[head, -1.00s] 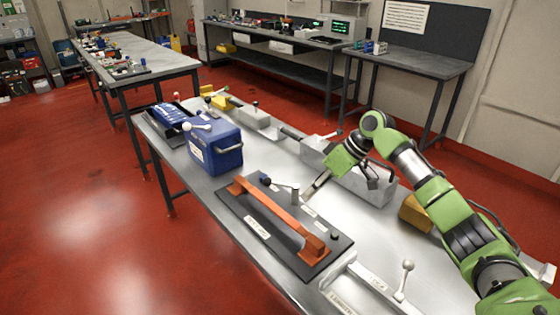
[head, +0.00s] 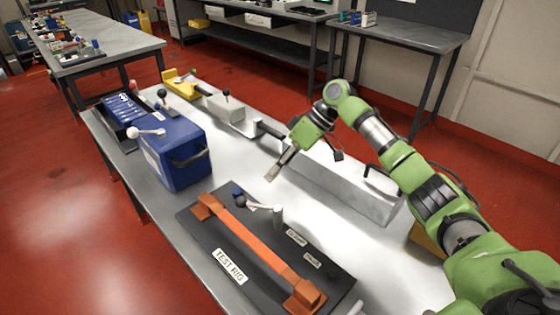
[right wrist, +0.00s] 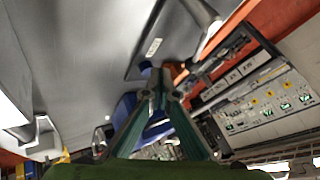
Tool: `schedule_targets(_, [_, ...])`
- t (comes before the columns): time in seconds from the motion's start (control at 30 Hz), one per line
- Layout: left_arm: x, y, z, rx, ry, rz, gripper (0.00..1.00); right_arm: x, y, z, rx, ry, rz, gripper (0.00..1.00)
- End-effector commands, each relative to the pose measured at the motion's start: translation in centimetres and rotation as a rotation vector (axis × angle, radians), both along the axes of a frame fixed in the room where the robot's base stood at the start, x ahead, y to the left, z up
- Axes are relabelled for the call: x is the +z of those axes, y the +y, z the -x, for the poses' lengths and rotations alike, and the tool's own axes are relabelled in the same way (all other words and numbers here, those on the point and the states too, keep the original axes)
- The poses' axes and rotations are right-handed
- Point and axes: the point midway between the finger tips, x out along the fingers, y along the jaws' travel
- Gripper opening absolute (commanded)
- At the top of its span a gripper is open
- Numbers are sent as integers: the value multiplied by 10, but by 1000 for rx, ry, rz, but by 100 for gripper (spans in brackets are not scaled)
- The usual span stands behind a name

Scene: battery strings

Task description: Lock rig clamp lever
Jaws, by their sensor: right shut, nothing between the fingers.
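The test rig is a black plate (head: 222,237) with an orange bar (head: 250,245) across it, lying on the metal bench. Its clamp lever (head: 260,207) is a pale arm running left from a short upright post (head: 278,217) to a dark blue knob (head: 240,200). Two small labels lie right of the post; I cannot read them surely. My right gripper (head: 270,178) is shut and empty, above the bench just beyond the lever and apart from it. In the right wrist view its fingers (right wrist: 160,88) are together. My left gripper is out of view.
A blue case (head: 180,158) with a pale lever stands left of the rig. A long grey metal box (head: 340,180) lies behind my right gripper. A grey block (head: 226,109) and a yellow fixture (head: 182,86) sit farther back. Bare bench lies between rig and box.

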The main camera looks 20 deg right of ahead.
Motion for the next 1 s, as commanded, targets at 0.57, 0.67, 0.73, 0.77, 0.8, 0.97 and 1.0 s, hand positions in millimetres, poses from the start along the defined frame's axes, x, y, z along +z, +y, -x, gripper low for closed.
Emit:
schedule_targets(0.57, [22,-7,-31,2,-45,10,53,-25,59,16,-1,0,1,0])
schedule_targets(0.67, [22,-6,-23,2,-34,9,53,-26,61,17,-2,0,0,0])
schedule_targets(0.73, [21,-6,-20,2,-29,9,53,-26,61,17,-2,0,0,0])
schedule_targets(0.77, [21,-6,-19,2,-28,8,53,-26,61,17,-2,0,0,0])
schedule_targets(0.8, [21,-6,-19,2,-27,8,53,-26,61,17,-2,0,0,0])
schedule_targets(0.97, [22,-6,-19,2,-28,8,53,-25,61,17,-2,0,0,0])
schedule_targets(1.0, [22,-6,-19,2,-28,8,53,-25,61,18,-2,0,0,0])
